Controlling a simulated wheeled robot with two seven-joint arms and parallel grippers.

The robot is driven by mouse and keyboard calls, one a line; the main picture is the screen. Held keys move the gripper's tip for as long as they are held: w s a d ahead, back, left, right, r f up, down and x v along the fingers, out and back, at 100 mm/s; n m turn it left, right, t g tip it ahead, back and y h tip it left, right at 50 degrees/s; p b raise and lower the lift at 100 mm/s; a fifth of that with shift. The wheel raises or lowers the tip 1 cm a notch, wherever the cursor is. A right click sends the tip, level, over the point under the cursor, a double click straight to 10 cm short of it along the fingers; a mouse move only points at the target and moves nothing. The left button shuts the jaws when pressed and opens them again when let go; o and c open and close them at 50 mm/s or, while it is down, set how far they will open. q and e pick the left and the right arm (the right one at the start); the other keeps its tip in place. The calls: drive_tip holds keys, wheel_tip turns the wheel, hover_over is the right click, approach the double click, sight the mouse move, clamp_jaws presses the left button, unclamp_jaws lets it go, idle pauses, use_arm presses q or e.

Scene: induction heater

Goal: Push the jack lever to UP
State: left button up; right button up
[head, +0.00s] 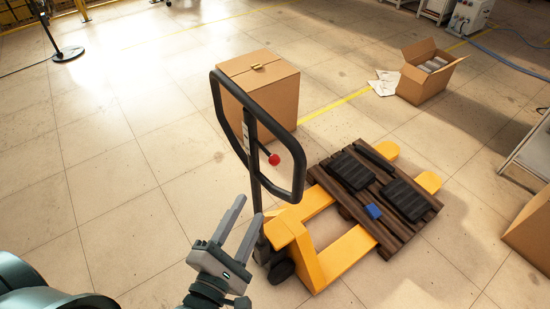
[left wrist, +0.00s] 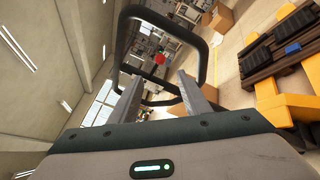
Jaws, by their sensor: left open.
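The yellow pallet jack (head: 296,238) stands on the floor with its black loop handle (head: 217,98) upright. The jack lever, a short rod with a red ball knob (head: 274,159), sits inside the handle loop. In the left wrist view the red knob (left wrist: 159,59) shows ahead, inside the loop, between and above the fingertips. My left gripper (head: 248,215) is open and empty, below and to the left of the knob in the head view and apart from it. In the left wrist view its fingers (left wrist: 157,84) point toward the loop. My right gripper is not seen.
A dark wooden pallet (head: 403,235) with black pieces and a blue block (head: 373,211) lies on the forks. A closed cardboard box (head: 285,92) stands behind the handle. An open box (head: 430,75) is farther back right.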

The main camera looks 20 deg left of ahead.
sight(273, 165)
use_arm(q)
drive_tip(key=shift+w, duration=0.15)
drive_tip(key=w, duration=0.5)
drive_tip(key=w+d+b, duration=0.1)
drive_tip(key=w, duration=0.5)
drive_tip(key=w+b, duration=0.1)
drive_tip(key=w, duration=0.5)
drive_tip(key=shift+d, duration=0.15)
drive_tip(key=shift+c, duration=0.6)
clamp_jaws()
drive_tip(key=shift+f, duration=0.1)
